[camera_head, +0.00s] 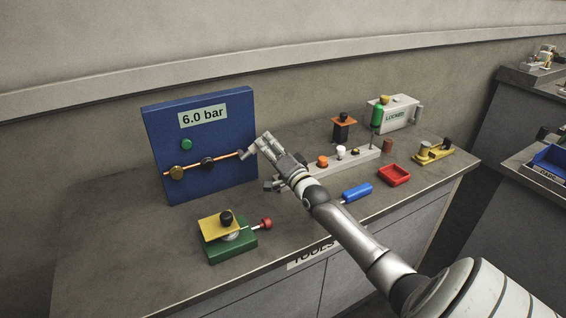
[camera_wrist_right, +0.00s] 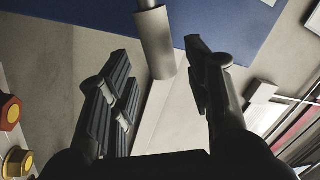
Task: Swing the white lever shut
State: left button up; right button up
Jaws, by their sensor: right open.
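The blue panel (camera_head: 200,140) stands upright on the bench with a "6.0 bar" label. A copper-coloured pipe crosses it with a brass fitting (camera_head: 177,173) and a dark fitting (camera_head: 207,163). A pale grey-white cylinder, apparently the white lever's grip (camera_wrist_right: 154,45), shows in the right wrist view in front of the blue panel. My right gripper (camera_head: 259,147) is at the panel's right edge, with its fingers open. In the wrist view the cylinder reaches in between the two fingertips (camera_wrist_right: 158,62), with gaps at both sides. The lever's mount is hidden. My left gripper is not in view.
A green and yellow clamp block (camera_head: 232,247) with a red knob sits in front of the panel. Right of my gripper are a pale rail with knobs (camera_head: 361,162), a blue-handled tool (camera_head: 357,192), a red tray (camera_head: 395,175) and a grey lock box (camera_head: 400,115). The bench's front left is clear.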

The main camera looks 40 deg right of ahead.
jog(key=v, duration=0.8)
jog(key=shift+s, duration=0.3)
